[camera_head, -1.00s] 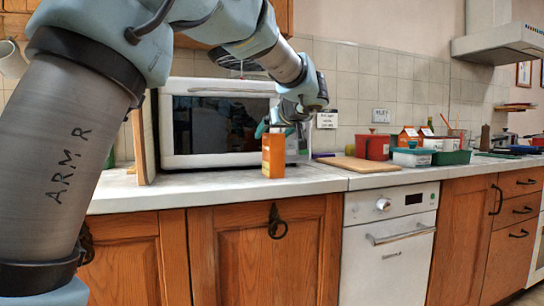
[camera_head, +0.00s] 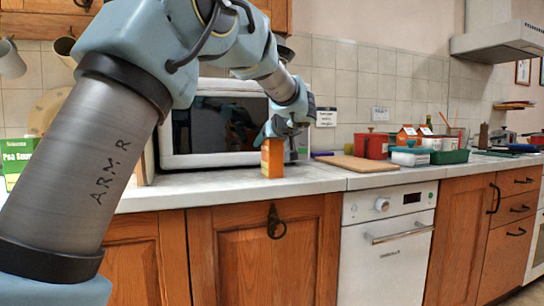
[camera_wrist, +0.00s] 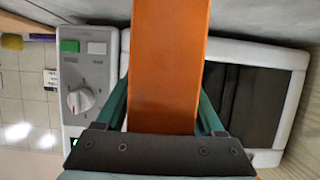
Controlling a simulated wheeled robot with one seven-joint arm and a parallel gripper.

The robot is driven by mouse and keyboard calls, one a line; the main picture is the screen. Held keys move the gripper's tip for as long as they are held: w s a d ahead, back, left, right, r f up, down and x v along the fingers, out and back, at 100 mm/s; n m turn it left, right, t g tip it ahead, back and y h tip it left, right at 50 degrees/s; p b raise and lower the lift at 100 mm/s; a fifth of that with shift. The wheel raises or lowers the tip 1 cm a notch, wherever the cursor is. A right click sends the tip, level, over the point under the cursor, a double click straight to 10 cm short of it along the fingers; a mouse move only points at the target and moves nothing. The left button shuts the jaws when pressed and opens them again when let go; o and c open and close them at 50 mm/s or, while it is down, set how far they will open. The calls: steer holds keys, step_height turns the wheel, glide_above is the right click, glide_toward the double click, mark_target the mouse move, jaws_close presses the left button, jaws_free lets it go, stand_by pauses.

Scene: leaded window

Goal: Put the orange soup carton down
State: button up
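The orange soup carton (camera_head: 272,159) stands upright on the pale countertop (camera_head: 225,189), close to the front edge and in front of the microwave. My gripper (camera_head: 277,131) is at its top and hides the upper end. In the wrist view, the carton (camera_wrist: 168,70) runs up between the two green fingers of my gripper (camera_wrist: 165,95). One finger lies close against each side, and they look shut on it. The carton's base seems to meet the counter in the head view. The wrist view does not show the base.
The white microwave (camera_head: 180,161) is right behind the carton. A green pea soup box (camera_head: 18,158) stands at the far left, beside my arm. A wooden board (camera_head: 357,164), a red canister (camera_head: 371,146) and a green tub (camera_head: 450,156) are to the right.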

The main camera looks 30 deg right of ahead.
jaws_close()
stand_by(0.3)
step_height(320, 180, up, 18)
steer(key=p, duration=0.3)
stand_by(0.4)
